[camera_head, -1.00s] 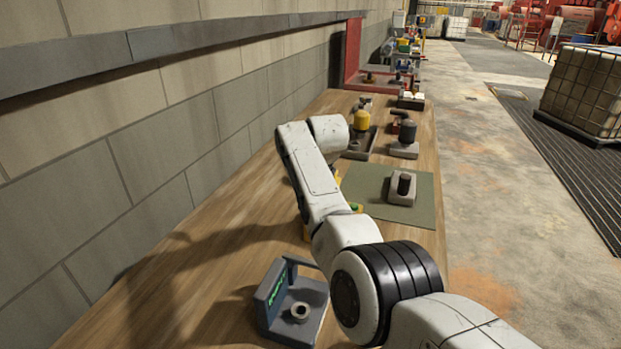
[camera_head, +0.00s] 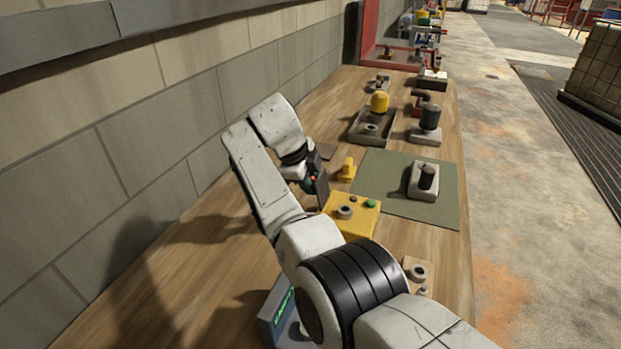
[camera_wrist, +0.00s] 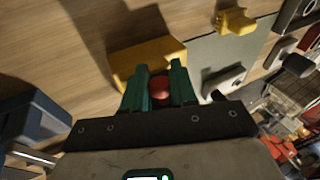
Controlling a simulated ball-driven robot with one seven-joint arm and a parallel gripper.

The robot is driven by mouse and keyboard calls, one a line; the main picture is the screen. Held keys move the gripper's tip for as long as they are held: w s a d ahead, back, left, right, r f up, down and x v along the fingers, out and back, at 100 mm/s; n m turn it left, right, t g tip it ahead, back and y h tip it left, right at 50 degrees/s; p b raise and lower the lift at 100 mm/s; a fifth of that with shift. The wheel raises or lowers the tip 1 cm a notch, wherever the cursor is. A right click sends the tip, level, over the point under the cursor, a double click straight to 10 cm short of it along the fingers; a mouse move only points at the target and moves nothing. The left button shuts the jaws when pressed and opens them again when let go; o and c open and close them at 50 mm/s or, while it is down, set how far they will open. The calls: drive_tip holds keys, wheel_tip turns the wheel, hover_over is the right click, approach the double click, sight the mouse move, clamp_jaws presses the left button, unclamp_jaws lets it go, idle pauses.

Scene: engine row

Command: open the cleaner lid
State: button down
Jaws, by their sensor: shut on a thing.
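My gripper (camera_wrist: 161,86) is shut on a round red knob (camera_wrist: 160,90), seen between its two teal fingers in the wrist view. Just beyond the fingers is a yellow box (camera_wrist: 134,64). In the head view my gripper (camera_head: 319,196) is at the left side of this yellow box (camera_head: 352,221), which carries a grey ring and a green button on top. The fingers hide most of the knob and whatever it is fixed to. I cannot tell which part is the cleaner lid or whether it is open.
A small yellow piece (camera_head: 347,169) stands by the mat. A blue-grey unit with a green display (camera_head: 280,312) is partly behind my arm. A block wall (camera_head: 150,130) bounds the left. Bare wood lies left of my arm.

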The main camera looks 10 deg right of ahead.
drive_tip(key=shift+a, duration=0.1)
drive_tip(key=c, duration=1)
unclamp_jaws()
drive_tip(key=b+v, duration=0.1)
drive_tip(key=v, duration=0.9)
drive_tip(key=shift+a+r+b, duration=0.15)
drive_tip(key=shift+r+b, duration=0.15)
drive_tip(key=shift+b, duration=0.1)
